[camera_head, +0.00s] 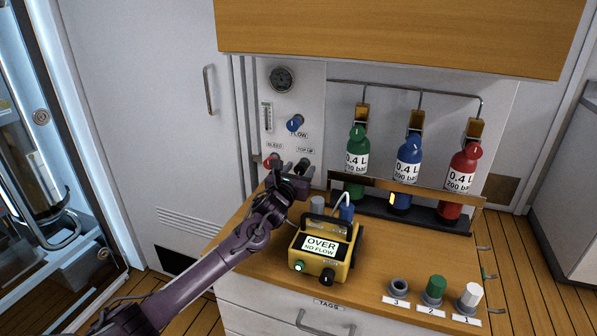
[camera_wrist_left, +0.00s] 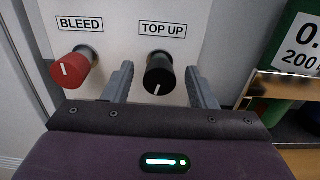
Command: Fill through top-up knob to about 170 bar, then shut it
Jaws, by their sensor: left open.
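The black top-up knob (camera_wrist_left: 160,75) sits on the white panel under its TOP UP label, its white mark pointing down. My left gripper (camera_wrist_left: 157,85) is open, with one finger on each side of the knob and visible gaps between. In the head view my left gripper (camera_head: 290,168) is at the panel and partly covers the top-up knob (camera_head: 304,165). The round pressure gauge (camera_head: 282,79) is high on the panel; its reading is too small to tell. My right gripper is not in view.
The red bleed knob (camera_wrist_left: 72,67) is close left of my left gripper. The blue flow knob (camera_head: 295,123) is above. A yellow meter (camera_head: 322,252) reading "OVER NO FLOW" stands on the wooden counter (camera_head: 390,265). Green (camera_head: 356,160), blue (camera_head: 408,165) and red (camera_head: 463,170) bottles stand right.

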